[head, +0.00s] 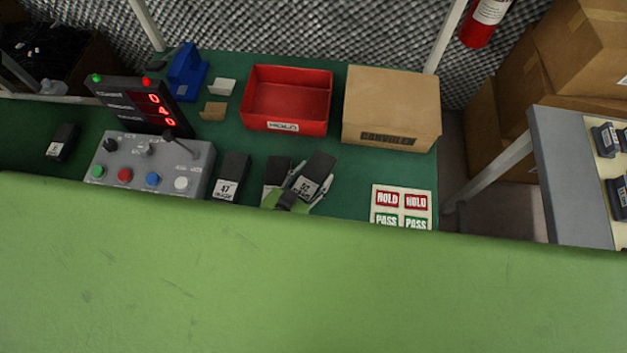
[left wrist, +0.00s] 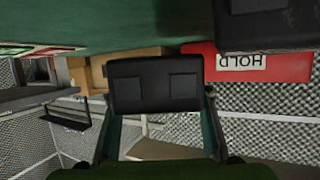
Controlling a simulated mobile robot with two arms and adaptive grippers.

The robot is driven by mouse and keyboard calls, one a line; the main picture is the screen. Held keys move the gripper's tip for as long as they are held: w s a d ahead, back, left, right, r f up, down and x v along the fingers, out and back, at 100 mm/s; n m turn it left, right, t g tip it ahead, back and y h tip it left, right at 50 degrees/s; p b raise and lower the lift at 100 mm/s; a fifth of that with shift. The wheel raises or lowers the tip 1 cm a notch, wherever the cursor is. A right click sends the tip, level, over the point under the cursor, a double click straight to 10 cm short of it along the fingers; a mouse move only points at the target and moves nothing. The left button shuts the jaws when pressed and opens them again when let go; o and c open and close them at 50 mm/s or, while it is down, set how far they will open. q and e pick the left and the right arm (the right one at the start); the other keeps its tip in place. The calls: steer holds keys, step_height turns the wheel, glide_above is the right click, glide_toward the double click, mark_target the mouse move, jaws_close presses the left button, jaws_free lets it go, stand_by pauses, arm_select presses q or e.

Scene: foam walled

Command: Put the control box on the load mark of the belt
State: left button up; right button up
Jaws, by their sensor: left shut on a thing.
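My left gripper (head: 300,187) is shut on a black box (head: 317,172) with a white printed label, held tilted above the dark green table. The left wrist view shows this black box (left wrist: 155,87) between the fingers, with two square patches on its face. A similar black box (head: 275,171) is partly hidden behind the held one, and another (head: 231,176) lies to its left. A grey box with coloured buttons and a lever (head: 150,164) stands further left. I cannot make out a load mark or a belt. My right gripper is not in view.
A red HOLD bin (head: 288,73) and a cardboard box (head: 392,79) stand at the back. A HOLD/PASS card (head: 402,206) lies at right. A counter display (head: 145,104) is at left. A large green surface (head: 310,275) hides the foreground. A grey-edged stand (head: 570,172) holds black boxes.

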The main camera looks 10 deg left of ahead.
mark_target(314, 180)
arm_select(q)
steer(key=f+b, duration=0.2)
steer(key=shift+w+d+f, duration=0.1)
steer(key=shift+w+f, duration=0.2)
steer(key=shift+f+b, duration=0.5)
steer(key=shift+f, duration=0.2)
steer(key=o, duration=1.1)
steer(key=shift+c, duration=0.2)
steer(key=shift+s, duration=0.1)
steer(key=shift+r, duration=0.1)
